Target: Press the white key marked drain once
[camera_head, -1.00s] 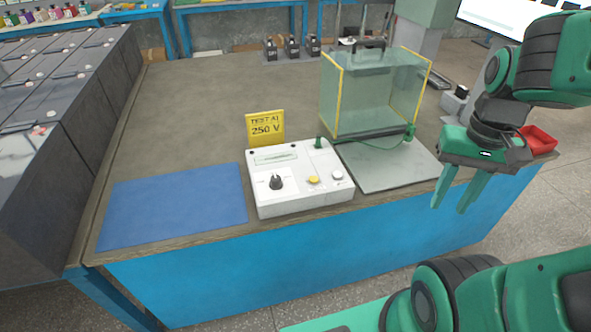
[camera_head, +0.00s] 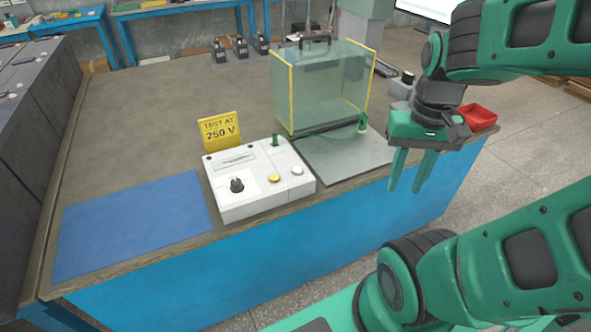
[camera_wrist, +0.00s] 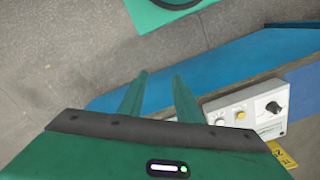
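A white tester box (camera_head: 262,204) stands near the bench's front edge, with a black knob (camera_head: 237,185), a yellow round key (camera_head: 274,178) and a white round key (camera_head: 296,171). Key markings are too small to read. In the wrist view the box (camera_wrist: 262,111) is at the lower right, with the white key (camera_wrist: 219,121) left of the yellow key (camera_wrist: 241,115). My gripper (camera_head: 405,190) is open and empty, fingers pointing down. In the head view it is right of the box, apart from it. The fingertips also show in the wrist view (camera_wrist: 160,74).
A blue mat (camera_head: 130,228) lies left. A red tray (camera_head: 478,116) is behind my gripper.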

